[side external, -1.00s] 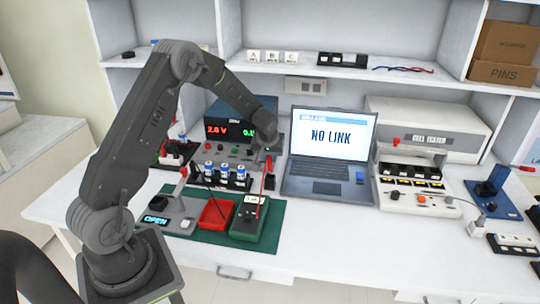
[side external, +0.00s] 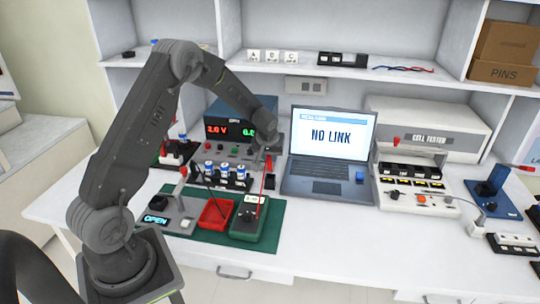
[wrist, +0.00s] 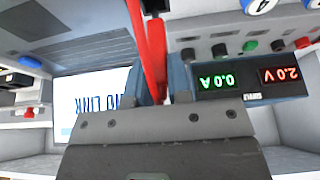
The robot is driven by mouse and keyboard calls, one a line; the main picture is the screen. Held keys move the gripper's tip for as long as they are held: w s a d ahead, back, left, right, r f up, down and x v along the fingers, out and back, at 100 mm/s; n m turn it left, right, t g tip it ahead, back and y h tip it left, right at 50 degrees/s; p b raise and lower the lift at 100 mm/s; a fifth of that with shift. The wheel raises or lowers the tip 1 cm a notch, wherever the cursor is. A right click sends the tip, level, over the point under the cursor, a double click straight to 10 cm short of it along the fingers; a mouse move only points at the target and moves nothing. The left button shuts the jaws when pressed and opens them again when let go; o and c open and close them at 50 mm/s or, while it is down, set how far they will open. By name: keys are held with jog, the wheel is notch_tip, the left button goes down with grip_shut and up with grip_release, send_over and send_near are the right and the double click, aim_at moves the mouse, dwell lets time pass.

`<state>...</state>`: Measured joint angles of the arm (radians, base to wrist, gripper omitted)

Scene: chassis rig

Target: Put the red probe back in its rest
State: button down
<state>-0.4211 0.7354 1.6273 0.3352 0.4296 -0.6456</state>
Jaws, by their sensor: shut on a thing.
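The red probe (side external: 263,182) is a thin red stick. It hangs from my gripper (side external: 268,153), tilted slightly, with its lower end over the dark green meter (side external: 244,233). Whether its tip touches the meter is too small to tell. In the wrist view, my gripper (wrist: 164,84) is shut on the red probe (wrist: 156,42), which passes between the two blue-grey fingers. A thin black probe or lead (side external: 208,186) slants over the red tray (side external: 213,216). I cannot pick out the red probe's rest with certainty.
Several blue-and-white cells (side external: 225,171) stand in a holder behind the red tray. A power supply (side external: 238,118) stands behind them. An open laptop (side external: 329,150) showing NO LINK is close to the gripper's right. A green mat (side external: 272,236) lies underneath.

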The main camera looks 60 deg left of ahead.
aim_at(270, 163)
jog(key=shift+f, duration=2.25)
jog(key=c, duration=1)
grip_release()
jog(key=v, duration=1.3)
jog(key=shift+s+d+r, duration=0.15)
jog(key=shift+r, duration=0.2)
jog(key=s+d+r+m+t+h, duration=0.1)
jog(key=s+d+r+m, duration=0.3)
jog(key=s+d+r, duration=0.75)
jog(key=s+d+r+m, duration=0.1)
jog(key=s+d, duration=0.2)
jog(key=s, duration=0.1)
jog(key=s+d+r+m+t+h, duration=0.1)
jog(key=s+d+m, duration=0.1)
jog(key=s, duration=0.3)
jog(key=s+d+r+m+h, duration=0.1)
jog(key=s+d+m, duration=0.1)
jog(key=s+d, duration=0.2)
jog(key=shift+s+d+r, duration=0.15)
jog(key=shift+s+r, duration=0.1)
jog(key=shift+s, duration=0.15)
